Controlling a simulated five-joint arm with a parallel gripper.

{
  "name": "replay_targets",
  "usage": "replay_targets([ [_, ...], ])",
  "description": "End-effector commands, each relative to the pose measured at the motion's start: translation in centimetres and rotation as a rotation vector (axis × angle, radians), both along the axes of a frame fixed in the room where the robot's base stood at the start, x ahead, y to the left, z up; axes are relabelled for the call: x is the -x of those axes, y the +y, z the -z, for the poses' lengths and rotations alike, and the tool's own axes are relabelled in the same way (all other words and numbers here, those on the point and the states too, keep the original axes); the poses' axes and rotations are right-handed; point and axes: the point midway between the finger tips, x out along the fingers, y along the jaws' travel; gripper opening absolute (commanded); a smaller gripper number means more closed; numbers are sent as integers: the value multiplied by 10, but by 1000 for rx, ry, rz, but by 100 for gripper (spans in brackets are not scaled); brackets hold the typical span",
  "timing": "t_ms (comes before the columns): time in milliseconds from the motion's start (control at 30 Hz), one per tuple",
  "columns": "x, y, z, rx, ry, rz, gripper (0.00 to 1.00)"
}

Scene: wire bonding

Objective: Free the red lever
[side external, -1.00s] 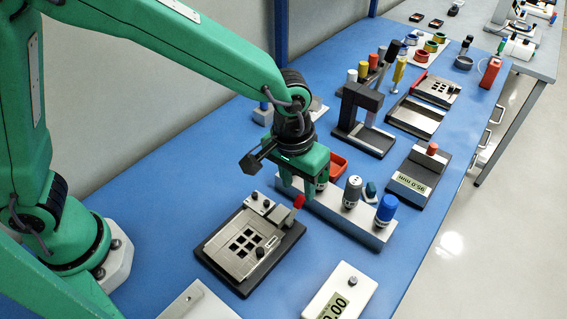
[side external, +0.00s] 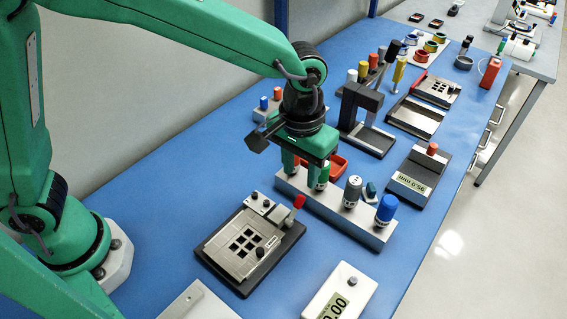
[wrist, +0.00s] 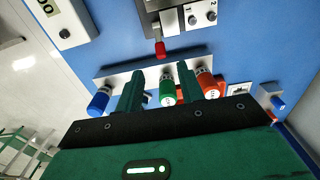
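The red lever (side external: 298,202) stands up at the right back corner of the metal fixture (side external: 238,262) on its dark base. In the wrist view the red lever (wrist: 160,49) shows ahead of my fingertips. My gripper (side external: 304,172) is above the tool rack, behind the lever and apart from it. In the wrist view my gripper (wrist: 159,72) has its two green fingers spread, with nothing held between them. A green-capped tool (wrist: 167,93) in the rack shows between the fingers from this angle.
The light rack (side external: 340,213) holds a grey tool (side external: 352,190) and a blue-capped tool (side external: 386,209). A display box (side external: 340,292) stands at the front. Blue bench is clear left of the fixture.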

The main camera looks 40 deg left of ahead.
Motion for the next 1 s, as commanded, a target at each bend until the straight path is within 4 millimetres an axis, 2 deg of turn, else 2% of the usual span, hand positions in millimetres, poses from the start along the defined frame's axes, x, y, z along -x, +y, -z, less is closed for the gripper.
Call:
replay_targets([
  [267, -2, -1, 1, -14, 19, -1, 38],
  [433, -2, -1, 9, -15, 20, -1, 38],
  [1000, -2, 0, 71, -15, 20, -1, 38],
])
